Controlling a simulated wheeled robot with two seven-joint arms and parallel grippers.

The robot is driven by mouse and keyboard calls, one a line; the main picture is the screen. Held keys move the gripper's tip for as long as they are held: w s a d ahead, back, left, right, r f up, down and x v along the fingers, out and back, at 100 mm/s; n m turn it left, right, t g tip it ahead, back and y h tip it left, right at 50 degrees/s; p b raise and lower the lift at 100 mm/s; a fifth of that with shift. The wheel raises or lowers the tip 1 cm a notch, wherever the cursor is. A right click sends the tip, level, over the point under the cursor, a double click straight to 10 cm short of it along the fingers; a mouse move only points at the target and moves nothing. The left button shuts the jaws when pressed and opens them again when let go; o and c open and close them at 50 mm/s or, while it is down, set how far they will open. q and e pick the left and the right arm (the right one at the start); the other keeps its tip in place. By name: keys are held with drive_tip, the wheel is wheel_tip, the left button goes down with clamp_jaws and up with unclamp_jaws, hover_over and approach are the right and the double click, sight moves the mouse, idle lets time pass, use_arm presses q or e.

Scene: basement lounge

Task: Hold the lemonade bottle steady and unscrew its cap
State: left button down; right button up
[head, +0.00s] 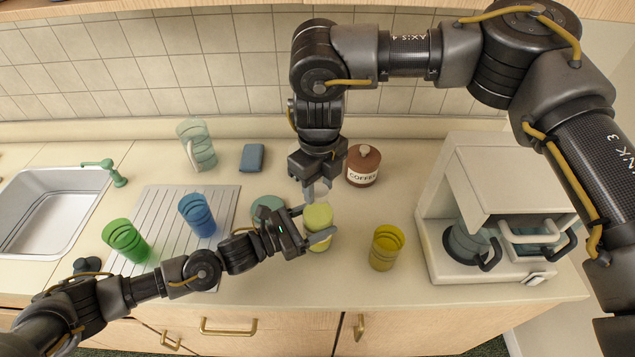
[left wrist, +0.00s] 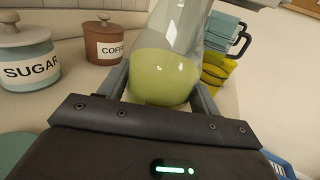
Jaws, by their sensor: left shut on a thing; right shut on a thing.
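The lemonade bottle (head: 318,218) stands upright near the counter's front edge, clear with yellow-green liquid inside. My left gripper (head: 311,224) is shut on its body from the left, one finger on each side. In the left wrist view the bottle (left wrist: 165,75) sits between the two fingers, and its top is out of frame. My right gripper (head: 318,189) points down from above and is shut on the bottle's top, where the cap is. The cap is hidden by the fingers, so I cannot tell how far it is turned.
A yellow cup (head: 386,248) stands right of the bottle, and a coffee canister (head: 363,167) behind it. A sugar canister (left wrist: 26,58) shows in the left wrist view. A coffee machine (head: 450,225) is at right. Blue (head: 197,215) and green (head: 125,240) cups stand at left.

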sight(319, 190)
use_arm(q)
drive_tip(key=shift+f, duration=0.15)
use_arm(e)
drive_tip(key=shift+r, duration=0.15)
drive_tip(key=shift+r, duration=0.9)
drive_tip(key=shift+r, duration=0.1)
drive_tip(key=shift+r, duration=1.95)
use_arm(q)
drive_tip(key=shift+c, duration=1.2)
unclamp_jaws()
drive_tip(key=shift+a, duration=0.1)
use_arm(e)
drive_tip(key=shift+f, duration=0.1)
